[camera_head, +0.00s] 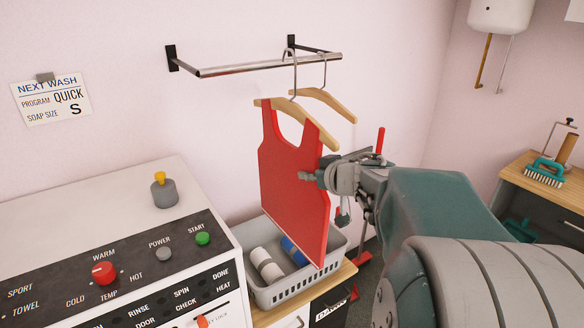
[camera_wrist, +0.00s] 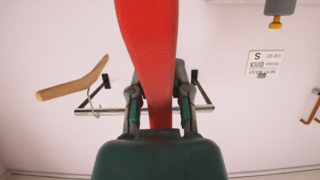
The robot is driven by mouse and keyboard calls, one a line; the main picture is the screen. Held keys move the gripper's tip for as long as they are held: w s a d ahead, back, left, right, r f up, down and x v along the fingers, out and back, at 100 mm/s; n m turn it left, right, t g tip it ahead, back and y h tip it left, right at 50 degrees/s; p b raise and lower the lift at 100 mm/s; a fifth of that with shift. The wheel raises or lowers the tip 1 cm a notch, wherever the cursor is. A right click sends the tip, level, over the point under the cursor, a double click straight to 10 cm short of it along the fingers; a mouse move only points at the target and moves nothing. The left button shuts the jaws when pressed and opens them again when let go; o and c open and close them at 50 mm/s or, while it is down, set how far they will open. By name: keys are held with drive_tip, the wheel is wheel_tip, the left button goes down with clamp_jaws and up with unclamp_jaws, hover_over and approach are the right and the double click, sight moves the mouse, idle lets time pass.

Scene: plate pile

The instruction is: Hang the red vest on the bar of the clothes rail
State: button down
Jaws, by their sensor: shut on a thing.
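The red vest (camera_head: 290,190) is on a wooden hanger (camera_head: 262,102) under the clothes rail bar (camera_head: 250,68). The hanger's metal hook rises to the bar's height; I cannot tell whether it rests on the bar. My gripper (camera_head: 310,177) is shut on the vest's right edge in the head view. In the wrist view the vest (camera_wrist: 150,40) runs as a red strip between the fingers (camera_wrist: 160,105), with the bar (camera_wrist: 100,111) behind. The vest's hook is hidden there.
An empty wooden hanger (camera_head: 325,103) hangs on the bar just right of the vest's hanger. A grey basket (camera_head: 285,292) with rolled cloths stands below the vest. A white washing machine (camera_head: 105,215) is at left. A shelf with a brush (camera_head: 545,175) is at right.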

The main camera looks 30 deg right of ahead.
sight(274, 159)
drive_tip(key=shift+w+a, duration=0.15)
drive_tip(key=shift+w, duration=0.1)
drive_tip(key=shift+w+d, duration=0.2)
drive_tip(key=shift+w, duration=0.95)
drive_tip(key=shift+w+a, duration=0.25)
drive_tip(key=shift+w, duration=0.9)
drive_tip(key=shift+w+d, duration=0.1)
drive_tip(key=shift+w, duration=1.35)
drive_tip(key=shift+w+a, duration=0.2)
drive_tip(key=shift+w, duration=3.75)
drive_tip(key=shift+f, duration=1.95)
